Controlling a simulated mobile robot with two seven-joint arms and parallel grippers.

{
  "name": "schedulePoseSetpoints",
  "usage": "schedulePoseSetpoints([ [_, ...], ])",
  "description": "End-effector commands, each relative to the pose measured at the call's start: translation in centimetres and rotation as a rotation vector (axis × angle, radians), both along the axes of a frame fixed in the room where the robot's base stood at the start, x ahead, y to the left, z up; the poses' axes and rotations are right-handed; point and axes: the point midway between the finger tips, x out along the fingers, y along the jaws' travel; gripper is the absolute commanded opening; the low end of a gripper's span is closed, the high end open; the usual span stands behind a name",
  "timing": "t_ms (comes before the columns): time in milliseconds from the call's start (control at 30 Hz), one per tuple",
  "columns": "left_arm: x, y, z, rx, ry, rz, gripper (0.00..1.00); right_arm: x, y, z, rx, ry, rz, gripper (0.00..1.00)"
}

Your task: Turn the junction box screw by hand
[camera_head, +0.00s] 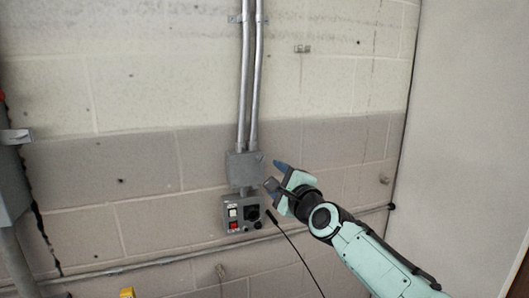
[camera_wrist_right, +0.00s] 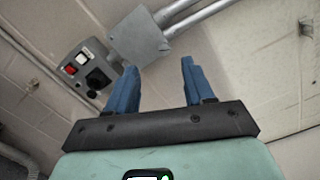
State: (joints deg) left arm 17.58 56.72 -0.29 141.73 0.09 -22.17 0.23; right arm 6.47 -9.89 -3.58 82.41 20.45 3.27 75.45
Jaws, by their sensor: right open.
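The grey junction box (camera_head: 244,166) is fixed to the block wall, below two vertical conduits, in the head view. It also shows near the top of the right wrist view (camera_wrist_right: 138,38). I cannot make out its screw clearly. My right gripper (camera_head: 272,173) is open and empty, just right of the box in the head view and apart from it. In the right wrist view its two blue fingers (camera_wrist_right: 158,78) point toward the wall, with the box ahead between and left of them. My left gripper is not in view.
A control box (camera_head: 242,213) with a white switch, a red switch and a black knob sits below the junction box. A black cable (camera_head: 290,243) hangs near it. Conduits (camera_head: 248,75) rise above. A grey cabinet (camera_head: 12,185) stands at the left edge. The wall right of the conduits is mostly clear.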

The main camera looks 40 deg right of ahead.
Motion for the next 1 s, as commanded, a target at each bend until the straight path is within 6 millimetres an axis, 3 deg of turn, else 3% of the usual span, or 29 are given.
schedulePoseSetpoints([
  [100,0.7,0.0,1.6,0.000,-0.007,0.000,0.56,-0.1,-0.7,0.4,0.408,-0.099,-0.023,0.52],
  [300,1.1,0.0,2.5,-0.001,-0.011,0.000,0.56,-0.3,-1.5,-0.1,0.799,-0.199,-0.057,0.52],
  [567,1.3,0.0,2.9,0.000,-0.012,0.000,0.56,1.5,-2.2,-0.3,0.866,-0.215,-0.065,0.52],
  [1000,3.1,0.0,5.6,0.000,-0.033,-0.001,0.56,9.9,-4.9,0.0,0.860,-0.216,-0.064,0.52],
])
